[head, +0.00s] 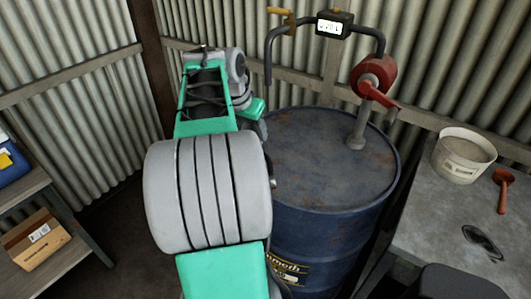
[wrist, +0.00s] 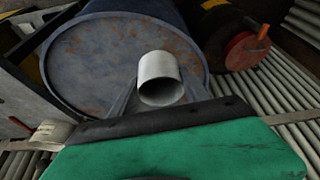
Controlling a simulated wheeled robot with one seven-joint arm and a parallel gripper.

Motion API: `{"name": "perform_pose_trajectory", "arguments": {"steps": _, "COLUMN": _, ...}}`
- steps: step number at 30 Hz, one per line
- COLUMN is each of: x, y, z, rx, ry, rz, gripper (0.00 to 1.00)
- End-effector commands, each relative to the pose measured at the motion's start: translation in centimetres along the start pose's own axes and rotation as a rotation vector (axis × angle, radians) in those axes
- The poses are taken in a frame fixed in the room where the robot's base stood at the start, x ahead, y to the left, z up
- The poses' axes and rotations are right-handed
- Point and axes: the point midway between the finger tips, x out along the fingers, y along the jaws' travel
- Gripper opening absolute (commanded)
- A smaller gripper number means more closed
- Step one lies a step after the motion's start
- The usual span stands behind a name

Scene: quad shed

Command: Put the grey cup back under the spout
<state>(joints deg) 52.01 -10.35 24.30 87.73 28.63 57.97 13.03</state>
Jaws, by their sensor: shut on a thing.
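The grey cup (wrist: 158,68) shows in the wrist view as a short pale cylinder, its dark round opening turned towards the camera. My gripper (wrist: 160,91) is shut on it, with a grey finger on either side. The blue drum's rusty top (wrist: 95,50) lies behind the cup in that view. In the head view my arm hides the cup and gripper. The spout (head: 268,70) is a dark pipe hanging down at the upper left of the drum (head: 330,150). A yellow handle (head: 282,14) sits above it. The gap between cup and spout cannot be told.
A red crank pump (head: 372,78) stands on the drum, with a display box (head: 335,24) on its pipe. A bench (head: 435,230) at right holds a white bucket (head: 464,152) and a red tool (head: 503,185). Shelves with a cardboard box (head: 36,240) are at left. Corrugated walls close the back.

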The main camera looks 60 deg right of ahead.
Motion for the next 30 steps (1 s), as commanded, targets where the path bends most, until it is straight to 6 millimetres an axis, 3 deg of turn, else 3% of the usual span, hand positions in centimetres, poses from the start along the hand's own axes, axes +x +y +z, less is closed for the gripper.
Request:
{"name": "perform_pose_trajectory", "arguments": {"steps": 1, "x": 1.0, "y": 2.5, "z": -1.5, "rx": 0.085, "ry": -0.001, "rz": 0.034, "gripper": 0.07}}
{"name": "perform_pose_trajectory", "arguments": {"steps": 3, "x": 1.8, "y": 5.4, "z": -3.2, "rx": 0.188, "ry": -0.001, "rz": 0.072, "gripper": 0.07}}
{"name": "perform_pose_trajectory", "arguments": {"steps": 6, "x": 2.5, "y": 8.5, "z": -4.6, "rx": 0.292, "ry": 0.000, "rz": 0.111, "gripper": 0.07}}
{"name": "perform_pose_trajectory", "arguments": {"steps": 10, "x": 2.9, "y": 10.2, "z": -5.4, "rx": 0.354, "ry": -0.001, "rz": 0.134, "gripper": 0.07}}
{"name": "perform_pose_trajectory", "arguments": {"steps": 14, "x": 4.1, "y": 8.3, "z": -6.1, "rx": 0.357, "ry": -0.003, "rz": 0.138, "gripper": 0.07}}
{"name": "perform_pose_trajectory", "arguments": {"steps": 21, "x": 7.9, "y": 2.4, "z": -8.0, "rx": 0.354, "ry": -0.004, "rz": 0.137, "gripper": 0.07}}
{"name": "perform_pose_trajectory", "arguments": {"steps": 27, "x": 12.2, "y": -0.4, "z": -7.9, "rx": 0.355, "ry": -0.002, "rz": 0.137, "gripper": 0.07}}
{"name": "perform_pose_trajectory", "arguments": {"steps": 30, "x": 13.4, "y": -1.3, "z": -7.9, "rx": 0.355, "ry": -0.001, "rz": 0.135, "gripper": 0.07}}
